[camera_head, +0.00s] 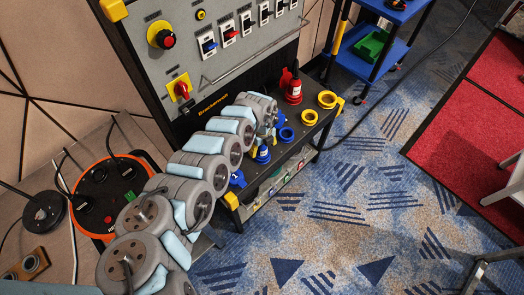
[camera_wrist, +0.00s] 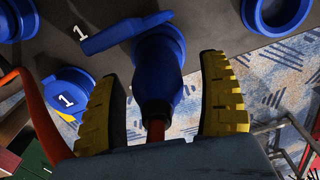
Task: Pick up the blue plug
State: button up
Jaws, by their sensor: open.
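The blue plug (camera_wrist: 158,78) is in the middle of the wrist view, between the two yellow-padded fingers of my gripper (camera_wrist: 161,72). The fingers are apart, with visible gaps on both sides of the plug. A reddish cable end (camera_wrist: 155,130) comes out of the plug toward my palm. In the head view the plug (camera_head: 262,155) stands on the dark shelf (camera_head: 306,140) below the panel, beside my gripper (camera_head: 266,132), whose fingers are hard to make out there.
A blue ring (camera_head: 287,134), yellow rings (camera_head: 327,99) and a red plug (camera_head: 293,92) share the shelf. The switch panel (camera_head: 220,50) rises behind. Carpet is open to the right.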

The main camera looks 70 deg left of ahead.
jog(key=shift+s+f, duration=0.1)
jog(key=shift+f, duration=0.2)
jog(key=c, duration=1.4)
jog(key=shift+r, duration=0.2)
